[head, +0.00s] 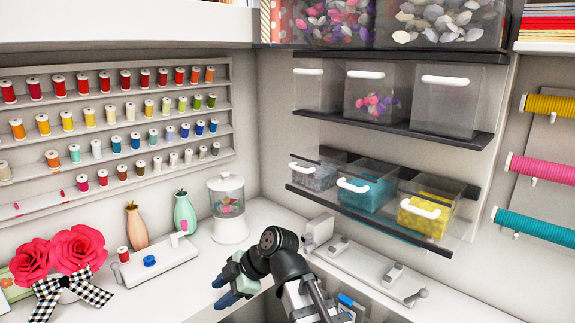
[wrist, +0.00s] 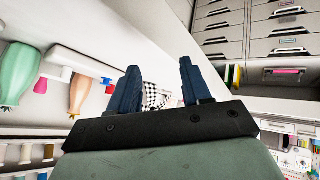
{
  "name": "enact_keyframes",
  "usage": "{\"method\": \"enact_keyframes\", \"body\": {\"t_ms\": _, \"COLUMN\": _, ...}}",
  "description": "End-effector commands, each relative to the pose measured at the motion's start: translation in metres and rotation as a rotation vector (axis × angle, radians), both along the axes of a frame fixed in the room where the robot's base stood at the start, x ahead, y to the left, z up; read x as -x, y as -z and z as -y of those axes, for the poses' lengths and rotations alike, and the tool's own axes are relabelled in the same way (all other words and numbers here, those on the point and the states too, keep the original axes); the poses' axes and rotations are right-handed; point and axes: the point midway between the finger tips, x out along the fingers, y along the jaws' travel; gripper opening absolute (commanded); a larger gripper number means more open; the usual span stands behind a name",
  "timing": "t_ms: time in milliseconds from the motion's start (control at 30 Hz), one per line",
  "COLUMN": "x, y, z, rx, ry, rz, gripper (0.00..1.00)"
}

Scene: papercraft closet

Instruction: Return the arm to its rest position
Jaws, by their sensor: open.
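My gripper (head: 226,292) is at the lower middle of the head view, just above the front part of the white counter. Its fingers point to the lower left and hold nothing. In the wrist view my gripper (wrist: 160,88) shows two dark blue fingers standing apart with an empty gap. My dark arm bends above it at the corner of the counter.
The white counter (head: 185,290) holds red paper roses (head: 80,248), two vases (head: 136,226), a small white device (head: 155,262) and a clear jar (head: 228,208). Shelves with clear bins (head: 425,212) hang right. Drawers (wrist: 285,30) show in the wrist view.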

Motion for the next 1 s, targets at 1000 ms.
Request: {"method": "enact_keyframes", "body": {"t_ms": 1000, "x": -0.001, "y": 0.233, "z": 0.11, "rx": 0.272, "ry": 0.53, "rz": -0.474, "gripper": 0.48}}
